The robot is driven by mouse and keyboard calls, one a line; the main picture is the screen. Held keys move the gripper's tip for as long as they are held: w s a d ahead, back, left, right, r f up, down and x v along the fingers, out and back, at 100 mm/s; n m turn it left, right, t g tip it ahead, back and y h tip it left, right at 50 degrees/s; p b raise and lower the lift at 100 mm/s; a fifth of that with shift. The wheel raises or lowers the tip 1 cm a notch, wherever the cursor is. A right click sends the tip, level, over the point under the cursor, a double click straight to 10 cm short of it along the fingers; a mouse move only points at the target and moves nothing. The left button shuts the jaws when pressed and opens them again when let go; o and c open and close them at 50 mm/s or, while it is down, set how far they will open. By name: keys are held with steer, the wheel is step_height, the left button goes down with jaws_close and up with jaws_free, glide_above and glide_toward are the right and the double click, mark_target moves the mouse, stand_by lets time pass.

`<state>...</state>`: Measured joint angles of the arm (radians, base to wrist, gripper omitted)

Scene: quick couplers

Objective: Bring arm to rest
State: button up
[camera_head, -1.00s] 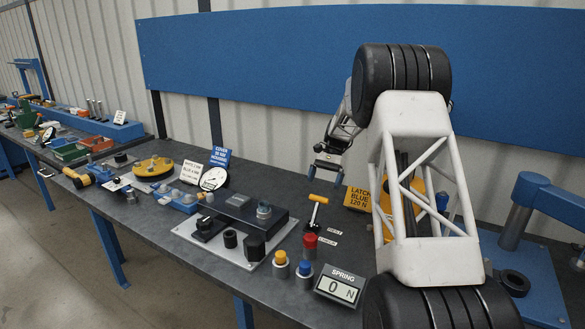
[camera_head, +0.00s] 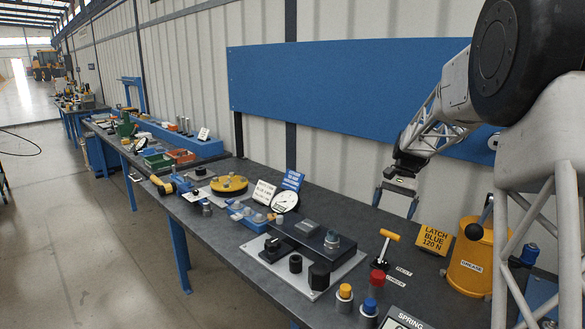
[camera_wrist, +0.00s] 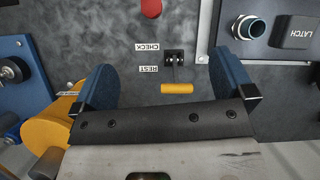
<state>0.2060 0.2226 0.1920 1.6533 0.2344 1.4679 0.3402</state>
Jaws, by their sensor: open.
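My gripper (camera_head: 397,203) hangs over the bench at the right in the head view, above the yellow T-handle (camera_head: 390,235). It is open, with nothing between its blue fingers. In the wrist view, my gripper (camera_wrist: 165,85) spreads its fingers on either side of the yellow handle (camera_wrist: 177,88), which shows below and between them. The handle stands on a small black base (camera_wrist: 174,58).
A plate with a black block and coupler (camera_head: 332,238) lies left of the handle. Red, yellow and blue-capped pieces (camera_head: 344,298) stand in front. A yellow grease can (camera_head: 470,258) and LATCH BLUE sign (camera_head: 434,240) stand right. A blue panel (camera_head: 330,90) is behind.

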steer(key=s+a+r+n+t+h, duration=0.1)
steer(key=s+a+r, duration=0.15)
steer(key=s, duration=0.55)
steer(key=s+a+r+n+t+h, duration=0.1)
steer(key=s+a+r, duration=0.15)
steer(key=s, duration=0.55)
steer(key=s+a+r+n+t, duration=0.1)
steer(key=s+a+r, duration=0.15)
steer(key=s, duration=0.55)
steer(key=s+a+f+n+t+h, duration=0.1)
steer(key=s+a+f+n, duration=0.1)
steer(key=s, duration=0.9)
steer(key=s+a+f+n+t, duration=0.1)
steer(key=s+f, duration=0.3)
steer(key=s, duration=0.7)
steer(key=shift+a+f+n+t+h, duration=0.25)
steer(key=shift+a+n+t+h, duration=0.15)
steer(key=shift+t, duration=0.3)
